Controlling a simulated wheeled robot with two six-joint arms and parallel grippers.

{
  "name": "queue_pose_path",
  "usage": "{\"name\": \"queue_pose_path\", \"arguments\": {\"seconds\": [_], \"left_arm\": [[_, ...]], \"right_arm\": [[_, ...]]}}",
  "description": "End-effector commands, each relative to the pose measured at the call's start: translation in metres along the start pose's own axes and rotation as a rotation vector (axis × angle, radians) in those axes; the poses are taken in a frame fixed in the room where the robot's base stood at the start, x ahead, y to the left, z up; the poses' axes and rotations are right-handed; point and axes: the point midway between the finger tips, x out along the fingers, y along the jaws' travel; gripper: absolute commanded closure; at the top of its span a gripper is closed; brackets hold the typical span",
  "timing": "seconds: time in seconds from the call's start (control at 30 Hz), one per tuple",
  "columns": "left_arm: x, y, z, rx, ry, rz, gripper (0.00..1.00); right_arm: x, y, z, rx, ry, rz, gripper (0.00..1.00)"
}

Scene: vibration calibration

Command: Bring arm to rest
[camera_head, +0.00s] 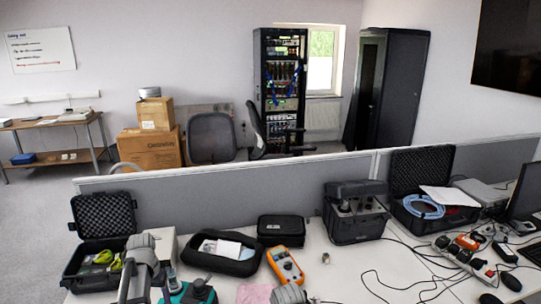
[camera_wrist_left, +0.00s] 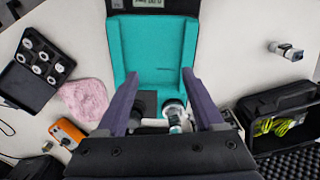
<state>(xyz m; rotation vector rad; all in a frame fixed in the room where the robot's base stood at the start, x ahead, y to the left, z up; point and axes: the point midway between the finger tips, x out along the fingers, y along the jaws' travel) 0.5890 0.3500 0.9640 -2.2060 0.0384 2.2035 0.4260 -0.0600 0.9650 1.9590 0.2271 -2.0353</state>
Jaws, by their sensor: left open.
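My left arm (camera_head: 140,268) comes up from the bottom left of the head view; its gripper cannot be made out there. In the left wrist view my left gripper (camera_wrist_left: 160,74) is open, its two dark fingers apart. Beyond and between them is a teal and black device (camera_wrist_left: 155,55) with a small display. A black block (camera_wrist_left: 146,102) and a silver round piece (camera_wrist_left: 174,108) show between the fingers, and I cannot tell whether they touch them. The teal device (camera_head: 178,298) also shows at the bottom of the head view. My right gripper is not in view.
An open black case (camera_head: 75,272) with yellow-green items stands at the left. An orange meter (camera_head: 285,266), a pink cloth (camera_head: 255,293) and a black pouch (camera_head: 222,252) lie on the white desk. A grey partition (camera_head: 240,195) bounds the back. Cables and power strips crowd the right.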

Motion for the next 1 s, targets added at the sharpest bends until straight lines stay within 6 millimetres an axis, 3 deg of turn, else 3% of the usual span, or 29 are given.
{"name": "queue_pose_path", "arguments": {"seconds": [0.27,0.57,0.67,0.8,1.0], "left_arm": [[0.000,0.045,0.009,0.037,-0.009,-0.008,0.31],[0.000,0.128,0.035,0.108,-0.024,-0.030,0.31],[0.000,0.166,0.053,0.146,-0.031,-0.040,0.31],[0.000,0.226,0.092,0.211,-0.038,-0.065,0.31],[0.000,0.278,0.137,0.276,-0.041,-0.093,0.31]], "right_arm": [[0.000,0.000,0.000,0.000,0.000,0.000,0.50],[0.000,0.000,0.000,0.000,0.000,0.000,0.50],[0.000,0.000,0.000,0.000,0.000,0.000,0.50],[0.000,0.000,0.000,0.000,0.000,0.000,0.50],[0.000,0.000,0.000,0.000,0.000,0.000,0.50]]}}
